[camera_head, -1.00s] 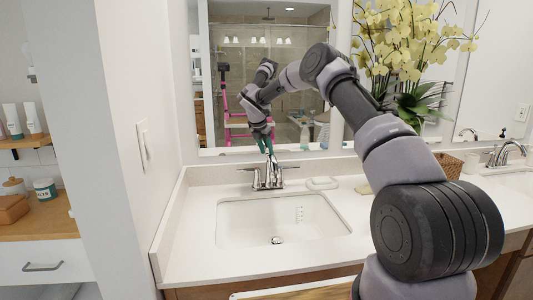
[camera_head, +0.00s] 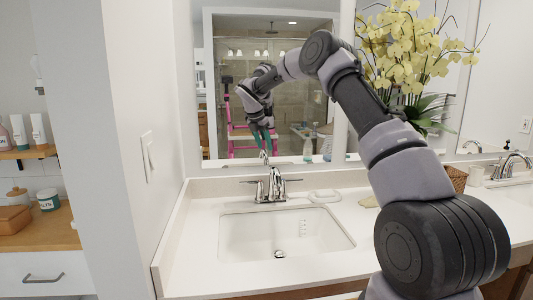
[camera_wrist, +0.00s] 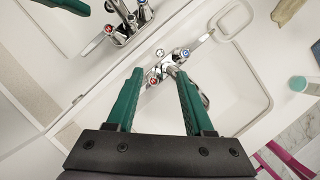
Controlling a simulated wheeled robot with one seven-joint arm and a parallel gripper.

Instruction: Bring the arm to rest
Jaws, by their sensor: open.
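My arm reaches from the right over the counter, bent high at its elbow, with its far end hanging down in front of the mirror. My gripper (camera_head: 264,150) has green fingers and points down above the chrome faucet (camera_head: 270,188). In the wrist view my gripper (camera_wrist: 154,72) is open, its two fingers well apart with nothing held between them. The faucet (camera_wrist: 167,67) shows just beyond the fingertips; I cannot tell the exact gap.
A white sink (camera_head: 285,234) is set in the white counter (camera_head: 190,255). A mirror (camera_head: 225,50) stands behind. A wall with a switch (camera_head: 149,156) is at the left. Yellow flowers (camera_head: 410,60) stand behind my arm at the right. A white loop-shaped item (camera_head: 325,196) lies by the faucet.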

